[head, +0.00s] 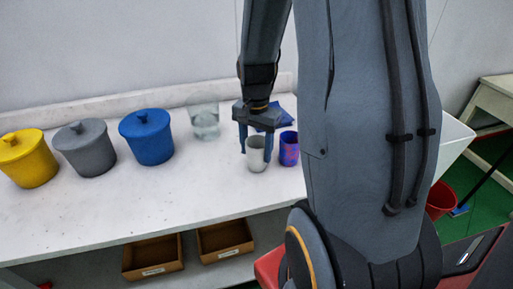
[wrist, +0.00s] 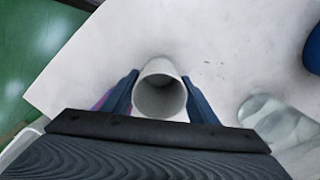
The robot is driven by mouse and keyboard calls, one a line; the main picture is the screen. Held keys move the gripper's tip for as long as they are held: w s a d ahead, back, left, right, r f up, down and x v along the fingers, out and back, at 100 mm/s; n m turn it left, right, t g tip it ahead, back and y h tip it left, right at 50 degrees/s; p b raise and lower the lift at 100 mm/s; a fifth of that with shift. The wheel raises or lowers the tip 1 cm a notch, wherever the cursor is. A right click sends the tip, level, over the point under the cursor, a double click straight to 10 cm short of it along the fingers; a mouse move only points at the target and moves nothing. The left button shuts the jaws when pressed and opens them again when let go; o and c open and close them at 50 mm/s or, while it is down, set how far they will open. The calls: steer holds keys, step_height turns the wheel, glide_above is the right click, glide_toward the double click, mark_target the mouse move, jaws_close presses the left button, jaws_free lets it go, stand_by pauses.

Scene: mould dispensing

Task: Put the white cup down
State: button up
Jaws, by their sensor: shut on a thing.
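The white cup (head: 255,156) is upright between the two fingers of my gripper (head: 256,152), at the right part of the white counter in the head view. In the wrist view I look into the open top of the white cup (wrist: 160,92), and it looks empty. The blue fingers of my gripper (wrist: 160,100) are closed on its two sides. I cannot tell whether the cup's base touches the counter.
On the counter (head: 130,210) stand yellow (head: 28,160), grey (head: 86,150) and blue (head: 147,138) lidded pots and a clear glass vessel (head: 204,122). A purple-blue cup (head: 289,148) is just right of the white cup. Counter in front is clear.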

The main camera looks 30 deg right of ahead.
steer(key=shift+f, duration=0.1)
steer(key=shift+f, duration=0.1)
steer(key=o, duration=1)
steer(key=shift+b, duration=0.35)
steer(key=shift+w+d+r+b, duration=0.15)
steer(key=shift+r+b, duration=0.35)
steer(key=shift+r, duration=1.5)
steer(key=shift+w+d+r+b, duration=0.15)
steer(key=shift+r+b, duration=0.35)
steer(key=shift+r, duration=1.45)
steer(key=shift+s, duration=0.15)
